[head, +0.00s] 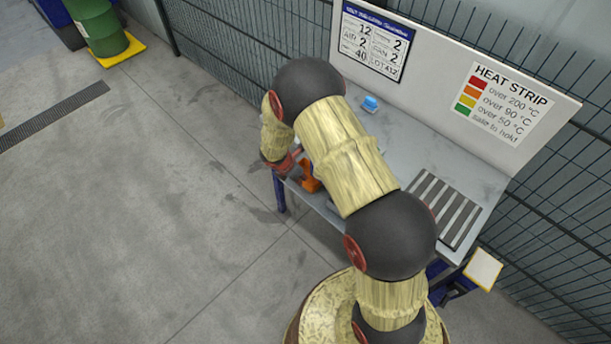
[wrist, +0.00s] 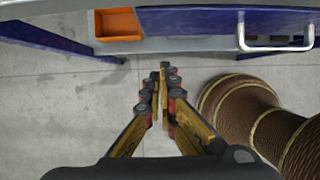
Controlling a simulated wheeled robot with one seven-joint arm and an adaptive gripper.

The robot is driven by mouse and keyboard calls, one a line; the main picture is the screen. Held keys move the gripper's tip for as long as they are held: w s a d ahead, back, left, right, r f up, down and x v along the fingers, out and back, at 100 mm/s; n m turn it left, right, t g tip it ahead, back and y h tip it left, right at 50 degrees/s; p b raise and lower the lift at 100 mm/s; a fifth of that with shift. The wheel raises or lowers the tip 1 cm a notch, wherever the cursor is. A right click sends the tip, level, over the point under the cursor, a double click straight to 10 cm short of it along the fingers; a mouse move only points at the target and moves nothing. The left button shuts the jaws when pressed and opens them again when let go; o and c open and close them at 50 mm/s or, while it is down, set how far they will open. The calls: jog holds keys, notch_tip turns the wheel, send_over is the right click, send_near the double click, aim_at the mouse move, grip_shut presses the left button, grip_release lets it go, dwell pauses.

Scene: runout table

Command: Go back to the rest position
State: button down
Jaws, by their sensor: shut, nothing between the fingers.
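My gripper shows in the wrist view (wrist: 162,75), with its two fingers close together and nothing between them. It points down over the grey floor, just off the near edge of the runout table (wrist: 185,18). In the head view my arm reaches over the table (head: 408,150) and hides part of it. My gripper itself is not clear there, at the left end of the arm.
An orange bin (head: 309,178) is at the table's left end, also in the wrist view (wrist: 118,24). A blue item (head: 371,103) lies on the table. A slatted grate (head: 448,208) is at right. Mesh fence (head: 235,50) stands behind. The floor (head: 130,200) at left is clear.

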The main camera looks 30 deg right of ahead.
jog(key=w+p+v, duration=0.1)
jog(key=v, duration=0.7)
jog(key=shift+s+r+p, duration=0.3)
jog(key=shift+r+p, duration=0.05)
jog(key=shift+r, duration=0.1)
jog(key=s+r+m+g, duration=0.3)
jog(key=s+r+m, duration=0.3)
jog(key=s+m, duration=0.5)
jog(key=s+a+r+m+t+y+b, duration=0.1)
jog(key=s+r+m+t, duration=0.1)
jog(key=s+r, duration=0.3)
jog(key=s+a+r+m+t+y+b, duration=0.1)
jog(key=s+r+m, duration=0.4)
jog(key=r, duration=0.8)
jog(key=s+a+r+m+t+y+b, duration=0.2)
jog(key=s+r+m+t, duration=0.2)
jog(key=r, duration=0.5)
jog(key=shift+s+a+r, duration=0.15)
jog(key=shift+s, duration=0.65)
